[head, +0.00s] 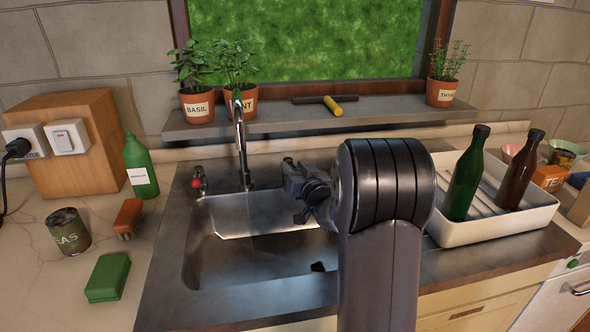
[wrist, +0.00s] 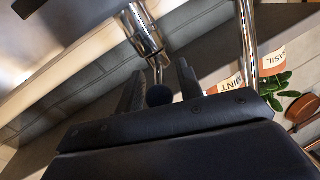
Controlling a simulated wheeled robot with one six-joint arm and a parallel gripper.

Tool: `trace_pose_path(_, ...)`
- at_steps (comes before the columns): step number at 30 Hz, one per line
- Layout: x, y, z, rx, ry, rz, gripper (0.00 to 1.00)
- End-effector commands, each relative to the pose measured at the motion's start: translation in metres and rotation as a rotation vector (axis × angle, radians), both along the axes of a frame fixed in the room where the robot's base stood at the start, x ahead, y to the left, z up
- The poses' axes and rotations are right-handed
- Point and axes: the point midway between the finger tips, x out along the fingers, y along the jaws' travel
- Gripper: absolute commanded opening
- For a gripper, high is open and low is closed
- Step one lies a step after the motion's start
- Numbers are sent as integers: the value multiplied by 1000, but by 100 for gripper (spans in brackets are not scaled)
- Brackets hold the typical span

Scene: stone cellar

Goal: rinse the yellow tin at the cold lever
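No yellow tin shows in either view; my arm covers part of the sink (head: 215,262). The chrome tap (head: 241,150) stands behind the sink, with a red-knobbed lever (head: 198,182) to its left. My gripper (head: 300,185) is over the back right of the sink, to the right of the tap. In the wrist view, a dark blue ball knob (wrist: 158,95) on a thin chrome stem sits between my fingers. Gaps show on both sides of it, so my gripper is open around the knob. I cannot tell whether water runs.
A green tin (head: 68,232), green sponge (head: 108,278), brush (head: 127,217) and green bottle (head: 140,167) stand left of the sink. A white rack (head: 490,232) with two bottles is at the right. Potted herbs and a yellow-handled squeegee (head: 332,105) occupy the sill.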

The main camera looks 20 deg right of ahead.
Motion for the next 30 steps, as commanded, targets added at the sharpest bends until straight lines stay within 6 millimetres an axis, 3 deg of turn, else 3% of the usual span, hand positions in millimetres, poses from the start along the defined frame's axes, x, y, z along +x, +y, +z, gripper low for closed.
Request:
trace_pose_path(13, -8, 0, -1, 0, 2, -1, 43)
trace_pose_path(30, -100, -3, -1, 0, 2, -3, 43)
